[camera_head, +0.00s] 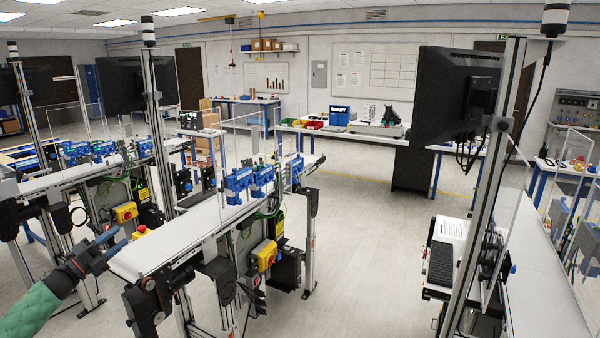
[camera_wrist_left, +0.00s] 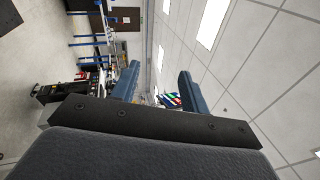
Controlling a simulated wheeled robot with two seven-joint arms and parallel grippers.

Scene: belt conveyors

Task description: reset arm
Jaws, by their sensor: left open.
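My left gripper (camera_head: 114,244) is at the lower left of the head view, at the end of my green-sleeved arm. Its two blue fingers point right, toward the near end of the middle conveyor (camera_head: 145,256). In the left wrist view the fingers (camera_wrist_left: 156,85) stand apart with nothing between them, so it is open and empty. The wrist view is turned sideways, with the ceiling at the right. My right gripper is in neither view.
Blue devices (camera_head: 238,184) stand along the middle conveyor. A yellow box with a red button (camera_head: 264,255) hangs on its side. A monitor (camera_head: 457,95) on a post stands at the right, beside another white conveyor (camera_head: 540,285). Grey floor (camera_head: 350,250) is clear between the conveyors.

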